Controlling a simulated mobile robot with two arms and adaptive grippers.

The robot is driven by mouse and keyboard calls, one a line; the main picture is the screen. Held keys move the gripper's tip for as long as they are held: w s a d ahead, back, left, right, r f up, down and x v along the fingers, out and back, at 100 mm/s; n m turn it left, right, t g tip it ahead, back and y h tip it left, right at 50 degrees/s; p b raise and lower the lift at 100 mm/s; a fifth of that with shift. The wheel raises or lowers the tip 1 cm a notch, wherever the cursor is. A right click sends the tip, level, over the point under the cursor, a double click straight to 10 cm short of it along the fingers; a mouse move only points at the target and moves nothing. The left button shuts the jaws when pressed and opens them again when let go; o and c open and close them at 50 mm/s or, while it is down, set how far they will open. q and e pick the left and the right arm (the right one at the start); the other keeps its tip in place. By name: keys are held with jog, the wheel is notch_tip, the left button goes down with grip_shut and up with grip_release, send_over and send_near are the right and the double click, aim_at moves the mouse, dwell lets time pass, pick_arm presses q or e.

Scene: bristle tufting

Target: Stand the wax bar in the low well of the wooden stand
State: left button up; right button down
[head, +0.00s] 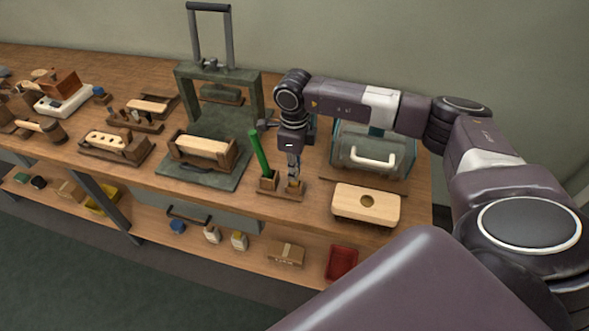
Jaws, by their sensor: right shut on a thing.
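The wooden stand (267,192) is a small brown base near the front edge of the bench. A long green rod (259,153) leans in the taller block at its left. My right gripper (293,178) points down over the right part of the stand. It is shut on a small amber piece that looks like the wax bar (294,185), at the low well. The fingers and the small size hide whether the bar's foot is inside the well or just above it. My left gripper is out of view.
A press frame (250,95) and a brush block in a holder (203,147) are to the left.

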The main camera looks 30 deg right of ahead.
jog(key=shift+f+b, duration=0.3)
dwell(0.6)
jog(key=c, duration=1.5)
grip_release()
jog(key=shift+r, duration=0.1)
jog(key=shift+r+p, duration=2.15)
jog(key=shift+r, duration=1.3)
